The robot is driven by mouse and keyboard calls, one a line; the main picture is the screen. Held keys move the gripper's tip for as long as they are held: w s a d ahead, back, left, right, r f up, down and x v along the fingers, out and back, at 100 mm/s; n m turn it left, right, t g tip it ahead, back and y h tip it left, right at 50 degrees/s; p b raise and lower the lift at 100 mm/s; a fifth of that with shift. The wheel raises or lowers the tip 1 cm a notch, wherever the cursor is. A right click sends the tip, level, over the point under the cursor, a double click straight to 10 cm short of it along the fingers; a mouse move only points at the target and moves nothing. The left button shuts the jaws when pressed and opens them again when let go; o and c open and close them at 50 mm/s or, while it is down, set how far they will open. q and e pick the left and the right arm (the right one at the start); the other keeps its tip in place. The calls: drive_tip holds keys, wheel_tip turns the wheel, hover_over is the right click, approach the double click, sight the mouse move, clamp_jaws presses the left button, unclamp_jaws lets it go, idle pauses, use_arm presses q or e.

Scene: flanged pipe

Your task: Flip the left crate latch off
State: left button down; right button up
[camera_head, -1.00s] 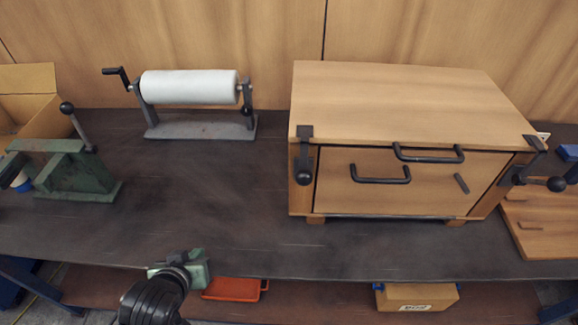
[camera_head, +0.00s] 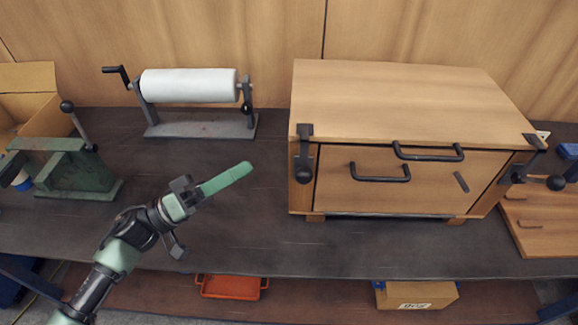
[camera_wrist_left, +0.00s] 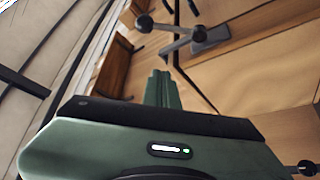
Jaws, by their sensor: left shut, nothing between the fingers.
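The wooden crate (camera_head: 400,95) stands on the right half of the dark bench. Its left latch (camera_head: 304,155) is a dark lever on the front left corner, hanging down with a ball end. A similar right latch (camera_head: 537,178) is on the right corner, its handle pointing outward to the right. My left gripper (camera_head: 246,168) is shut and empty, left of the crate and apart from the left latch, pointing toward it. In the left wrist view the shut fingers (camera_wrist_left: 162,90) point toward a dark latch lever (camera_wrist_left: 165,24) on the crate. My right gripper is not in view.
A white roll (camera_head: 190,86) on a cranked stand is behind my left gripper. A green vise-like device (camera_head: 75,172) and a cardboard box (camera_head: 45,115) are at the left. A red tray (camera_head: 232,287) sits on the lower shelf.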

sight(303, 174)
use_arm(q)
drive_tip(key=shift+s, duration=0.1)
drive_tip(key=r+p+x, duration=0.1)
drive_tip(key=p+x, duration=0.3)
drive_tip(key=x, duration=0.6)
drive_tip(key=s+f, duration=0.1)
drive_tip(key=f, duration=0.1)
drive_tip(key=s+d+f, duration=0.1)
drive_tip(key=shift+s+f+p, duration=0.35)
drive_tip(key=shift+s+p, duration=0.05)
drive_tip(key=shift+a, duration=0.1)
